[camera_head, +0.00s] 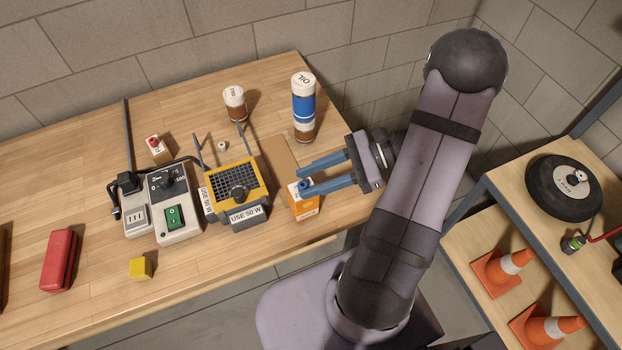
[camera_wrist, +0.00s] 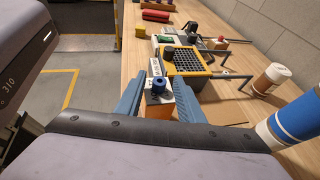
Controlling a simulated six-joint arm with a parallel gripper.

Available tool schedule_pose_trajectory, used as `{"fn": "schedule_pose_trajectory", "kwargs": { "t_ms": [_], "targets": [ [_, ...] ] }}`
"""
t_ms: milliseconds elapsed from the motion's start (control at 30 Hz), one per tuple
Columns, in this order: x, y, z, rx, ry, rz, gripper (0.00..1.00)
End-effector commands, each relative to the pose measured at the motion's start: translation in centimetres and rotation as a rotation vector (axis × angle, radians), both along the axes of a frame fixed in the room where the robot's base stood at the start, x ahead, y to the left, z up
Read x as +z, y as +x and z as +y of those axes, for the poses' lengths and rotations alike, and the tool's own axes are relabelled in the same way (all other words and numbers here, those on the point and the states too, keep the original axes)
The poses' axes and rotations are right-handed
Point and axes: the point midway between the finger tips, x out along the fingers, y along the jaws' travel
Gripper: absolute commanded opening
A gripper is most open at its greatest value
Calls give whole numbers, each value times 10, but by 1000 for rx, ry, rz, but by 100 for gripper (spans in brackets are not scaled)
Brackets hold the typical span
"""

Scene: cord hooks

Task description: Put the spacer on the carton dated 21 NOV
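Another small carton (camera_head: 160,152) with a red item on top stands at the back left. I cannot read the date on either carton.
A yellow-framed grille unit (camera_head: 237,185) stands just left of the orange carton, beside a grey switch box (camera_head: 173,208). A blue-banded bottle (camera_head: 303,110) and a brown jar (camera_head: 235,103) stand behind. A yellow cube (camera_head: 140,268) and red case (camera_head: 59,260) lie front left.

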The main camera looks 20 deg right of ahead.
Motion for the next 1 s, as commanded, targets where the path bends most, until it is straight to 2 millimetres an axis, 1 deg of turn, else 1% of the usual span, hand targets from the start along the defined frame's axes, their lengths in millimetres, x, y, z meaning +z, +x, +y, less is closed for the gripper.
{"fn": "schedule_pose_trajectory", "kwargs": {
  "t_ms": [167, 400, 600, 700, 800, 1000],
  "targets": [
    [6, -4, -22, -6, -5, -3, 35],
    [22, -14, -62, -4, -5, -3, 35],
    [34, -20, -88, -3, -4, -3, 35],
    [39, -22, -97, -2, -2, -2, 35],
    [42, -24, -102, -1, -1, 0, 35],
    [44, -25, -105, -1, -1, 0, 35]
  ]
}}
